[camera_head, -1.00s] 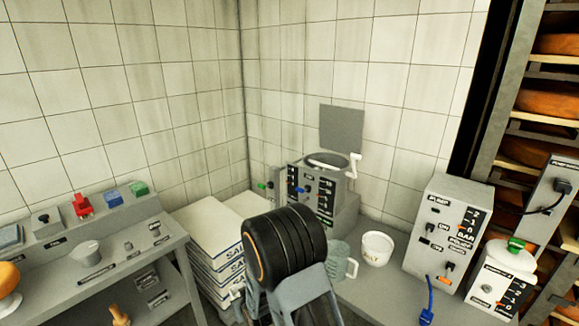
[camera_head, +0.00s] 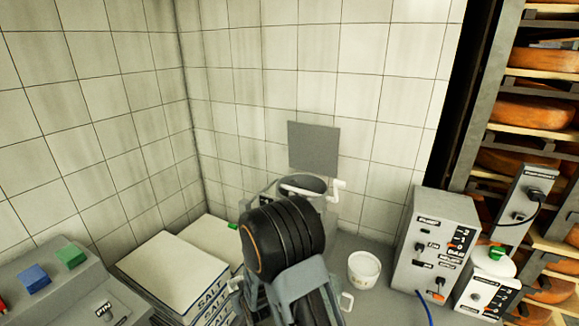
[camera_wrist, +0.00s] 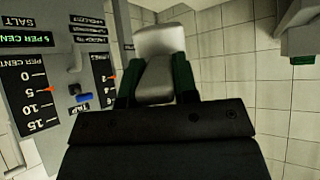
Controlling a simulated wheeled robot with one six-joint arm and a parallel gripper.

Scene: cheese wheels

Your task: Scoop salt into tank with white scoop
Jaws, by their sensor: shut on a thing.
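The grey tank (camera_head: 306,188) with a round open top stands in the corner behind my arm. The wrist view shows its labelled front (camera_wrist: 40,85), upside down, with a salt per cent scale. My gripper (camera_wrist: 155,88) has two green fingers, shut on the whitish scoop (camera_wrist: 160,45), whose bowl reaches past the fingertips. The tank front is to the left of the scoop in that view. In the head view my arm hides the gripper and scoop. Whether the scoop holds salt cannot be told. A white tub (camera_head: 364,268) stands right of my arm.
Stacked salt sacks (camera_head: 172,272) lie at the left of my arm. A grey pump box (camera_head: 435,245) with a blue cable stands at the right, before cheese shelves (camera_head: 540,110). A grey square plate (camera_head: 313,148) is upright above the tank. A control desk (camera_head: 75,285) is at lower left.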

